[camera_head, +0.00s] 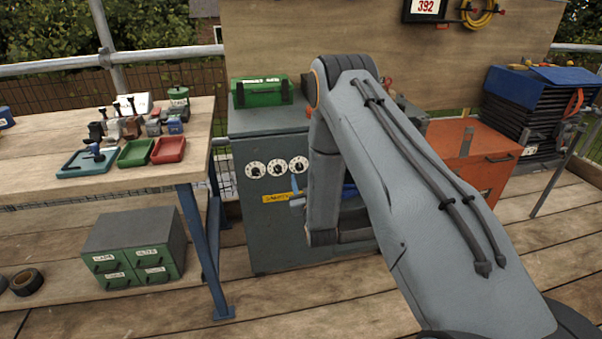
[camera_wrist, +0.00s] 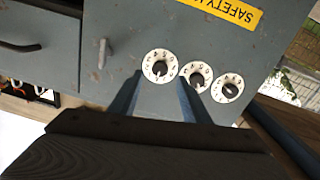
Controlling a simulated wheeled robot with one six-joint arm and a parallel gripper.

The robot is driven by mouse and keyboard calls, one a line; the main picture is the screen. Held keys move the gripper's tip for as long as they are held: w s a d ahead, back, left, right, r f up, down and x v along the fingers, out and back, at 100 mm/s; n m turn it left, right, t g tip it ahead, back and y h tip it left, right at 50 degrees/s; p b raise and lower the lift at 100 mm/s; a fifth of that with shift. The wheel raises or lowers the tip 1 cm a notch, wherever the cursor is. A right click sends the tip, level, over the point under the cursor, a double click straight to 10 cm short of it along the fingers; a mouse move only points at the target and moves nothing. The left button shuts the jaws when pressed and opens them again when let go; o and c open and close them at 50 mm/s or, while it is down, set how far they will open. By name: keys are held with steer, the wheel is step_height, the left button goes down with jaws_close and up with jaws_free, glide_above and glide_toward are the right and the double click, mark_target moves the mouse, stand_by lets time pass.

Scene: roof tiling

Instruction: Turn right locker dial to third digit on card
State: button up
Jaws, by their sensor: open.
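The grey locker (camera_head: 262,226) has a row of three white dials with dark knobs above a yellow label. The right dial (camera_head: 298,164) is at the right end of that row; in the wrist view, which is turned over, it is the leftmost dial (camera_wrist: 159,66). The middle dial (camera_head: 277,167) and left dial (camera_head: 253,170) are beside it. The card (camera_head: 426,6) on the board reads 392. My gripper (camera_wrist: 160,78) is open, its blue fingers appearing on either side of the right dial's knob. Contact cannot be told. The dial's digits are too small to read surely.
A green case (camera_head: 262,91) sits on the locker. A workbench (camera_head: 60,185) with trays and small tools stands at the left, a small green drawer unit (camera_head: 135,247) below it. An orange cabinet (camera_head: 468,150) stands at the right. My arm hides part of the locker front.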

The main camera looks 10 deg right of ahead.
mark_target(300, 168)
steer(key=w, duration=0.5)
steer(key=shift+d, duration=0.1)
steer(key=shift+s, duration=0.1)
steer(key=c, duration=1)
steer(key=shift+c, duration=0.2)
